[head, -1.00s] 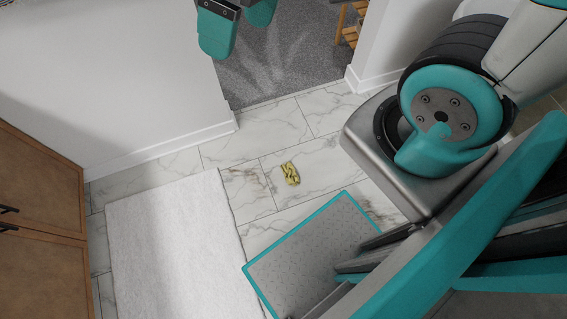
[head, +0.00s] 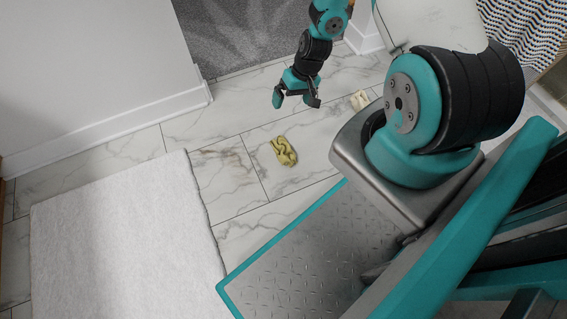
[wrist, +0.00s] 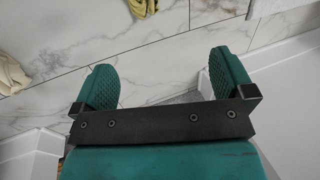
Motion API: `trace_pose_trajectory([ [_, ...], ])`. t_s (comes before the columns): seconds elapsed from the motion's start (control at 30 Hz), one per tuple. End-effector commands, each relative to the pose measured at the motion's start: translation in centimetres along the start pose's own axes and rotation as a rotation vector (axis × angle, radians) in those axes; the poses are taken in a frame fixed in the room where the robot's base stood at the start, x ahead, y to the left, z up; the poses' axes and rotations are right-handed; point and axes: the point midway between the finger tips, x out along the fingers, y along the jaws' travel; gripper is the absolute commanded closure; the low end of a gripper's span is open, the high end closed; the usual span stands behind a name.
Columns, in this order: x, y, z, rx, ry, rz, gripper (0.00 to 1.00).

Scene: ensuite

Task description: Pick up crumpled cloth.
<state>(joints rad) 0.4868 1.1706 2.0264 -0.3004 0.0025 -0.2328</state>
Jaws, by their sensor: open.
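A yellow-green crumpled cloth (head: 284,151) lies on the marble tile floor, between the white mat and my base. It also shows at the top edge of the wrist view (wrist: 143,6), partly cut off. My gripper (head: 296,101) is above the floor, a little beyond the cloth in the head view. Its two teal fingers (wrist: 165,80) are spread apart with nothing between them. The gripper and the cloth are apart.
A pale cream crumpled item (head: 360,100) lies on the tiles to the right of my gripper; it also shows in the wrist view (wrist: 12,76). A white mat (head: 125,235) covers the left floor. A white wall (head: 90,80) with a baseboard stands at upper left. Grey carpet (head: 245,35) lies beyond.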

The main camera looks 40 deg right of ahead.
Motion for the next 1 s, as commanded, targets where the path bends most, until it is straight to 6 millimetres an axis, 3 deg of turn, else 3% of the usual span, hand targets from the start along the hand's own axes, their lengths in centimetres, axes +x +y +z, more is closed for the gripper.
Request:
trace_pose_trajectory([
  [0.03,2.9,1.6,0.6,0.021,-0.001,0.002,0.00],
  [0.2,5.8,3.4,1.4,0.048,0.001,0.008,0.00],
  [0.6,14.5,3.7,1.6,0.047,-0.001,0.008,0.00],
  [0.8,17.2,3.6,1.5,0.048,0.000,0.009,0.00],
  [1.0,17.9,3.5,1.5,0.048,0.000,0.008,0.00],
])
